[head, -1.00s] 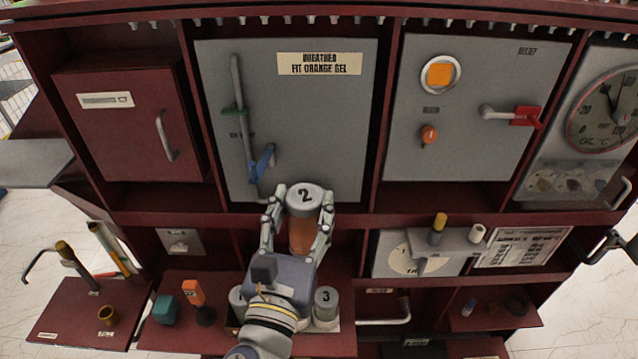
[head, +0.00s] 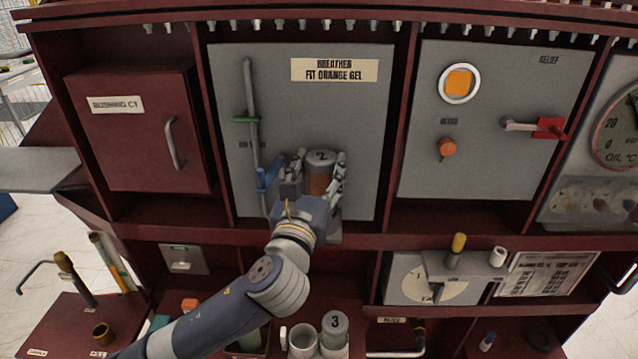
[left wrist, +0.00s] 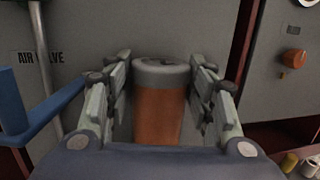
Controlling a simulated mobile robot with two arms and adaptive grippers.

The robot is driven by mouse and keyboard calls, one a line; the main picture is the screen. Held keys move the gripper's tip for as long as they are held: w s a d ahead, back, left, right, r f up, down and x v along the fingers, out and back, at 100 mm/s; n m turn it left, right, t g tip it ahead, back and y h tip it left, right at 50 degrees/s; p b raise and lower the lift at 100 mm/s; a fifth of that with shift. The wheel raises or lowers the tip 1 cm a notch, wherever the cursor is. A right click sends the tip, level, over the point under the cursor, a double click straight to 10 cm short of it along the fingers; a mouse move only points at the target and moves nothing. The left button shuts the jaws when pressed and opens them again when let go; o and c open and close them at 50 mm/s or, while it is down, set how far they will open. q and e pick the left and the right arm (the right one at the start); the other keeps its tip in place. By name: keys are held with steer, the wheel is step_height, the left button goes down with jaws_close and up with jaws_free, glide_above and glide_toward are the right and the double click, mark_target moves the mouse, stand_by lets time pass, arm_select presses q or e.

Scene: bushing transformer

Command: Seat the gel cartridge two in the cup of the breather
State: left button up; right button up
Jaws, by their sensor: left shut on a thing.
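My left gripper (head: 318,184) is shut on gel cartridge two (head: 320,173), an orange cylinder with a grey cap marked 2. It holds the cartridge upright in front of the grey breather panel (head: 345,130), right of the vertical pipe. In the left wrist view the cartridge (left wrist: 160,105) stands between both fingers (left wrist: 160,100). The cup of the breather is not clearly seen; the gripper and arm cover the area below the cartridge. My right gripper is not seen.
A pipe (head: 250,95) with a green lever (head: 246,119) and a blue lever (head: 266,178) runs close left of the gripper. It also shows in the left wrist view (left wrist: 42,60). Cartridge three (head: 334,330) stands on the lower shelf beside an empty-looking round holder (head: 302,338).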

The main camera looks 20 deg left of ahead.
mark_target(318, 190)
arm_select(q)
steer(key=shift+f, duration=1.7)
steer(key=shift+f, duration=0.15)
steer(key=o, duration=1.6)
steer(key=shift+f, duration=0.1)
steer(key=shift+o, duration=0.2)
steer(key=shift+r, duration=0.2)
steer(key=s+d+f+b, duration=0.1)
steer(key=s+b, duration=0.1)
steer(key=s, duration=1)
steer(key=shift+f, duration=0.4)
